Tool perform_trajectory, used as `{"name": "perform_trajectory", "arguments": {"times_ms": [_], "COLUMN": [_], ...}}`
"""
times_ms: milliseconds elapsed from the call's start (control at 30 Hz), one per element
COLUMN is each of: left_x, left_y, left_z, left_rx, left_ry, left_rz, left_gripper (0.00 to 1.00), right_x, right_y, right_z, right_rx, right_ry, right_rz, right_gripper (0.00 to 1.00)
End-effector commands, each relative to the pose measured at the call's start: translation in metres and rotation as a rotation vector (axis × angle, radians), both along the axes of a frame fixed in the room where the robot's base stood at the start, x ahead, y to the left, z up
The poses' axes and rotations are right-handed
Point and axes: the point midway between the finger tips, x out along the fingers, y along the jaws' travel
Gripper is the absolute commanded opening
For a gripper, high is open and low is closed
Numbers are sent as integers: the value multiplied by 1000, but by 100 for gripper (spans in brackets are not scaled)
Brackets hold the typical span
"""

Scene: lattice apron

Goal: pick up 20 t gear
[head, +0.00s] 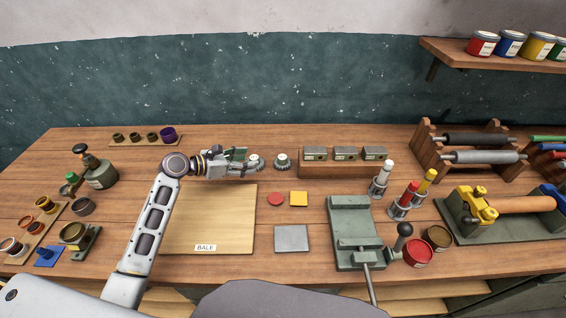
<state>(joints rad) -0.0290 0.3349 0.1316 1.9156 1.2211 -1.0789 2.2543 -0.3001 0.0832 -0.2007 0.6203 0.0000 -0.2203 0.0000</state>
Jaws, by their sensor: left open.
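Two small grey gear-like parts stand on the bench at the back middle. One gear (282,161) stands clear to the right. The other gear (258,163) is right at the tips of my left gripper (247,161). Any tooth count is too small to read, so I cannot tell which is the 20 t gear. My left gripper is open and points right, low over the bench behind the pale board. I cannot tell whether its fingers touch the nearer gear. My right gripper is not in view.
A pale board (215,222) labelled BALE lies below my left arm. A wooden block with grey metal pieces (343,170) stands right of the gears. A red disc (275,199), yellow square (299,198) and grey plate (291,238) lie in front. A green vise-like fixture (353,216) is farther right.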

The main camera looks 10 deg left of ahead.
Motion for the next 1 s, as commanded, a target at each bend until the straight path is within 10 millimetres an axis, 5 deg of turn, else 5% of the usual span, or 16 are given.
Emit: {"name": "perform_trajectory", "arguments": {"times_ms": [700,1000], "left_x": [47,53], "left_y": [-49,-55], "left_z": [-28,-32], "left_rx": [-1,1], "left_ry": [0,-1], "left_rz": [-1,-1], "left_gripper": [58,58], "right_x": [0,0], "right_y": [5,7], "right_z": [2,3], "right_rx": [5,8], "right_ry": [0,0], "right_rz": [-4,-3], "right_gripper": [0,0]}}
